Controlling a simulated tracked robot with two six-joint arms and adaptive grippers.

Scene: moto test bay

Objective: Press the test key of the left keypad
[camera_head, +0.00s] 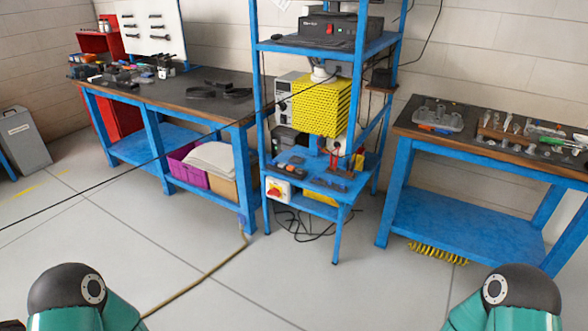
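I cannot make out a keypad or a test key in this view. The blue test stand (263,150) in the middle carries the nearest control-like things. A white box with a red and yellow rotary switch (278,190) sits low on its front. A grey instrument (285,92) with small dials stands beside a yellow ribbed block (321,106) on the stand. Neither of my grippers is in view. Only rounded dark and teal parts of my arms show at the bottom left and bottom right corners.
A blue-framed workbench (150,125) with tools stands at the left, another (402,160) at the right. A grey bin (24,140) is at the far left. Thin cables cross the picture and lie on the floor (225,270), which is otherwise open before the stand.

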